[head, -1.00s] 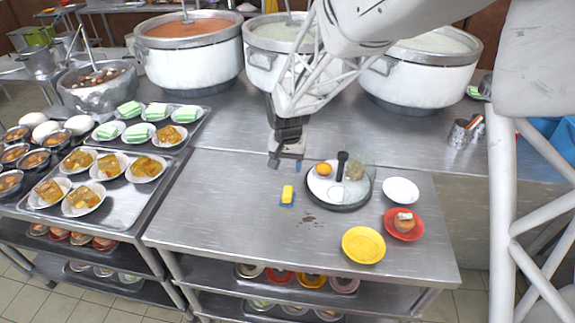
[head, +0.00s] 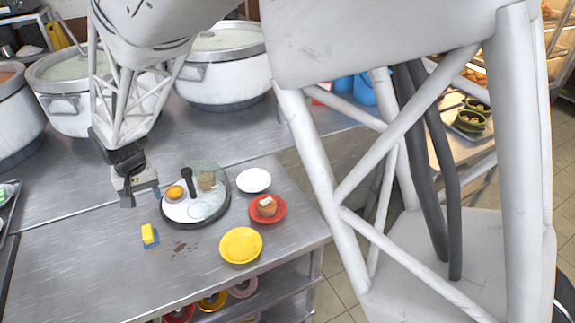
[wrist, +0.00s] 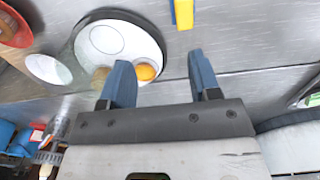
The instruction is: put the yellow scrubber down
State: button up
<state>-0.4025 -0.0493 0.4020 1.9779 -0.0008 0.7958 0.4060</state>
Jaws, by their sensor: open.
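The yellow scrubber (head: 148,233) lies on the steel table, on a small blue base or sponge layer. It also shows at the top edge of the wrist view (wrist: 183,13), partly cut off. My gripper (head: 140,195) is above the table, behind the scrubber and apart from it. In the wrist view my gripper (wrist: 160,75) has its two blue fingers spread wide with nothing between them.
A round dark tray (head: 222,212) holds a white plate, an orange item and a glass cover. A white plate (head: 254,180), a red plate (head: 279,212) and a yellow plate (head: 241,246) stand to its right. Large stockpots (head: 225,75) stand behind.

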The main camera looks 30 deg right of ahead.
jog(key=s+d+r, duration=0.5)
jog(key=d+r, duration=0.3)
jog(key=d, duration=0.1)
jog(key=s+d+r+t, duration=0.1)
jog(key=s+d+r, duration=0.2)
jog(key=s+d, duration=0.5)
jog(key=s+d+r+t, duration=0.1)
jog(key=s+d+r, duration=0.3)
jog(key=s, duration=1.2)
jog(key=d, duration=0.4)
jog(key=shift+d, duration=0.15)
jog(key=shift+o, duration=0.2)
jog(key=shift+w, duration=0.1)
jog(key=o, duration=0.6)
jog(key=shift+o, duration=0.2)
jog(key=shift+w, duration=0.1)
